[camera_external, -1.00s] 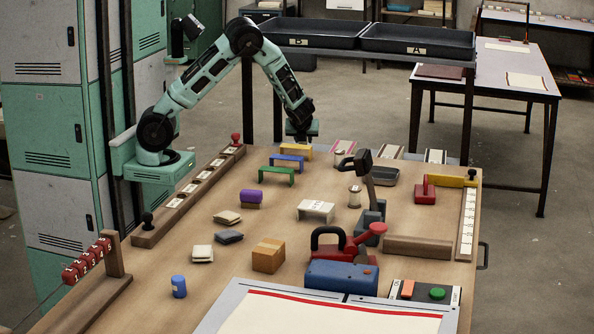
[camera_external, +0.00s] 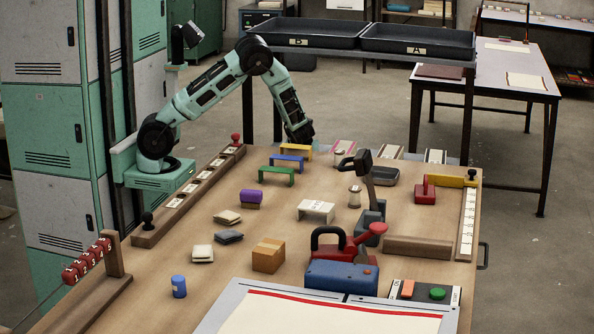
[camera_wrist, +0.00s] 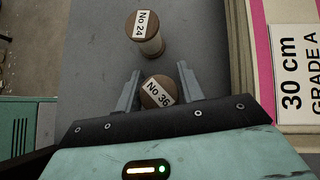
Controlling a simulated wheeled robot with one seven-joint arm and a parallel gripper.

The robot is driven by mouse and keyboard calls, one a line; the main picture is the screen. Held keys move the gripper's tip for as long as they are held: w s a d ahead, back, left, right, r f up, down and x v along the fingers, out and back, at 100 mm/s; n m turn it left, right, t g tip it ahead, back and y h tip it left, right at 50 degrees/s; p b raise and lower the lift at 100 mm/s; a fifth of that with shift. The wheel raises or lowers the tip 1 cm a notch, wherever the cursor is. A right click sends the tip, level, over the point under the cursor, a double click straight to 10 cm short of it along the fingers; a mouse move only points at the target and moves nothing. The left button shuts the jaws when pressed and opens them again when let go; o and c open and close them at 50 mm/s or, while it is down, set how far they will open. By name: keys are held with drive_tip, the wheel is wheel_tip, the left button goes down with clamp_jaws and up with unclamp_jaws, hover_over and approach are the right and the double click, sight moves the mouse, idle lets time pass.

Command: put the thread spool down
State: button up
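A thread spool (camera_wrist: 158,92) labelled No 36 stands between the two fingers of my gripper (camera_wrist: 159,69) in the wrist view. A second spool (camera_wrist: 147,33) labelled No 24 stands just beyond the fingertips. In the external view my gripper is low at the table's far edge, its fingers hidden.
A pink-edged stack marked 30 cm GRADE A (camera_wrist: 290,65) lies close to the right. The yellow bridge (camera_external: 296,148) and blue bridge (camera_external: 287,158) stand in front of my gripper. Another spool (camera_external: 355,196) stands nearer the table's middle.

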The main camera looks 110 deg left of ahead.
drive_tip(key=shift+o, duration=0.8)
drive_tip(key=shift+r, duration=0.1)
drive_tip(key=shift+r, duration=0.25)
drive_tip(key=p+v, duration=0.2)
drive_tip(key=v, duration=0.9)
drive_tip(key=shift+d+r+p, duration=0.2)
drive_tip(key=shift+d+p, duration=0.15)
drive_tip(key=shift+d, duration=0.05)
